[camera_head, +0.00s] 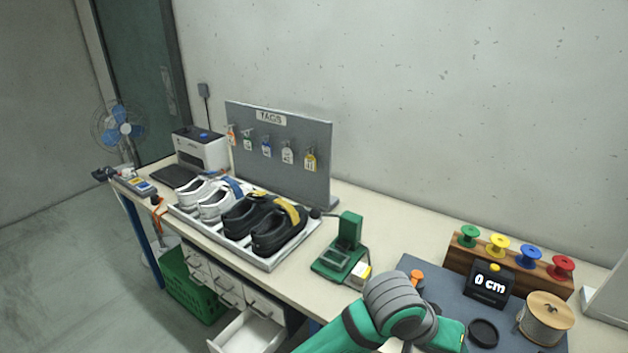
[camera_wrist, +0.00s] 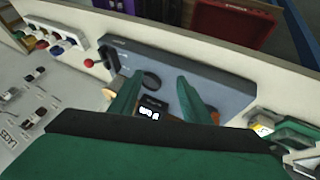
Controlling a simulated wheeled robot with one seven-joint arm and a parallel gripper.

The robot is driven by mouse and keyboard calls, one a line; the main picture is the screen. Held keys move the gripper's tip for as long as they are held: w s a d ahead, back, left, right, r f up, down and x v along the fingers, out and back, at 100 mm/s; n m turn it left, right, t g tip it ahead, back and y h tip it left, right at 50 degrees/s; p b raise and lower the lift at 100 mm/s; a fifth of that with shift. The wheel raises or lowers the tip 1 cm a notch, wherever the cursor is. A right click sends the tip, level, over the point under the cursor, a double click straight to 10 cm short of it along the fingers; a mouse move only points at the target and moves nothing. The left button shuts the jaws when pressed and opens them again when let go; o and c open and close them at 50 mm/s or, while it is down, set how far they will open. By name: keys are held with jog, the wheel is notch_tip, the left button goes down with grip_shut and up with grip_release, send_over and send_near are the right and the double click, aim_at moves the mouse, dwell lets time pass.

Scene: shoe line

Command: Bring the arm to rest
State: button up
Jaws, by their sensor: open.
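My gripper (camera_wrist: 160,76) shows in the wrist view as two green fingers, spread apart with nothing between them. It hangs over the dark grey mat (camera_wrist: 222,90), near the black ring (camera_wrist: 151,80) and the small black display (camera_wrist: 151,107). In the head view my green and grey arm reaches in from the bottom edge, over the front of the mat (camera_head: 412,265). My fingers are not visible there. The display (camera_head: 489,284) reads 0 cm, and the black ring (camera_head: 484,332) lies in front of it.
A wooden rack (camera_head: 513,268) of coloured spools stands behind the mat, with a wooden reel (camera_head: 546,318) at right. A green press (camera_head: 343,250) stands left of my arm. Further left are a shoe tray (camera_head: 268,265), a tag board (camera_head: 282,150) and a printer (camera_head: 201,148). An open drawer (camera_head: 246,335) juts out below.

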jog(key=w+d+r+n+t+h, duration=0.3)
jog(key=d+r+n+t+h, duration=0.15)
jog(key=d+t+h, duration=0.2)
jog(key=s+a+f+n+t+y, duration=0.4)
jog(key=s+a+f+y, duration=0.1)
jog(key=a+f, duration=0.45)
jog(key=s+a+f+n+t+y, duration=0.3)
jog(key=s+a+f+n+y, duration=0.15)
jog(key=a+f, duration=0.45)
jog(key=s+a+m+y, duration=0.2)
jog(key=s+a+m, duration=0.1)
jog(key=s+a, duration=0.4)
jog(key=s+a+f+m+y, duration=0.1)
jog(key=s+a+m+y, duration=0.1)
jog(key=s+a, duration=0.5)
jog(key=s+m, duration=0.1)
jog(key=s, duration=0.5)
jog(key=shift+f, duration=0.15)
jog(key=shift+w, duration=0.15)
jog(key=shift+c, duration=0.3)
